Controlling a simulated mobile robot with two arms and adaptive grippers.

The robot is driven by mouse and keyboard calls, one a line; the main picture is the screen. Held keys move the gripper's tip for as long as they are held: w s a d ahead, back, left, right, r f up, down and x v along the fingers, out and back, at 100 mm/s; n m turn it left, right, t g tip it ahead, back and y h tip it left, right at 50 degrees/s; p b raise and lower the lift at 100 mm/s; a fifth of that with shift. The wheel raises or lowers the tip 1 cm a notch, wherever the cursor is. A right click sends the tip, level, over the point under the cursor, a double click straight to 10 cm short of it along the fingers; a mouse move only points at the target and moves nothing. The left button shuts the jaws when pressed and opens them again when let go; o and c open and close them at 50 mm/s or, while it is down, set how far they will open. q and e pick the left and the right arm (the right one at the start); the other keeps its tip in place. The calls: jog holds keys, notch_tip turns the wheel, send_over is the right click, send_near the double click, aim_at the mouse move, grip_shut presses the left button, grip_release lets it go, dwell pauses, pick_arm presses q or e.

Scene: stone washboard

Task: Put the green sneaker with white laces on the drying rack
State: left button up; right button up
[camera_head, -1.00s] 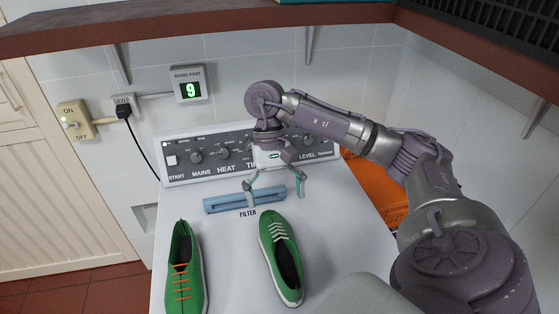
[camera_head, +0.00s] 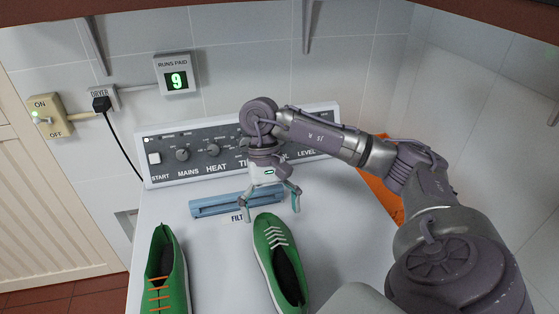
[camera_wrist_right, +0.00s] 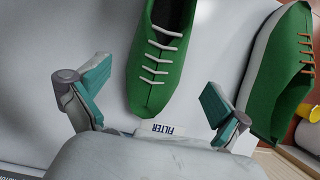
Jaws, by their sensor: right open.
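The green sneaker with white laces (camera_head: 290,278) lies on the white machine top, its toe toward the control panel. In the right wrist view the same sneaker (camera_wrist_right: 150,88) lies between and beyond the fingers, toe toward my gripper. My right gripper (camera_head: 270,211) is open and empty, pointing down near the sneaker's toe. Its two teal-tipped fingers also show in the right wrist view (camera_wrist_right: 156,93), apart from each other. A second green sneaker with orange laces (camera_head: 180,285) lies to the left. No drying rack is visible. My left gripper is not in view.
A blue filter bar (camera_head: 213,206) lies across the machine top (camera_head: 220,265), behind the sneakers. The control panel (camera_head: 196,171) stands at the back. Something orange (camera_head: 378,188) is partly hidden behind my right arm. The top between the two sneakers is clear.

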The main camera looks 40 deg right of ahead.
aim_at(279, 256)
jog(key=p+x, duration=0.1)
jog(key=x, duration=0.2)
jog(key=p+x, duration=0.1)
jog(key=x, duration=0.2)
jog(key=shift+s, duration=0.25)
jog(key=shift+s+a+f, duration=0.15)
jog(key=shift+f, duration=0.4)
jog(key=shift+s+a+f+p, duration=0.1)
jog(key=shift+s+f+p, duration=0.1)
jog(key=shift+p, duration=0.3)
jog(key=p+x, duration=0.2)
jog(key=x, duration=0.1)
jog(key=shift+s+f, duration=0.1)
jog(key=shift+s, duration=0.1)
jog(key=shift+s+a+f+p, duration=0.15)
jog(key=shift+f+p, duration=0.15)
jog(key=shift+f, duration=0.3)
jog(key=c, duration=1.3)
jog(key=shift+r, duration=0.1)
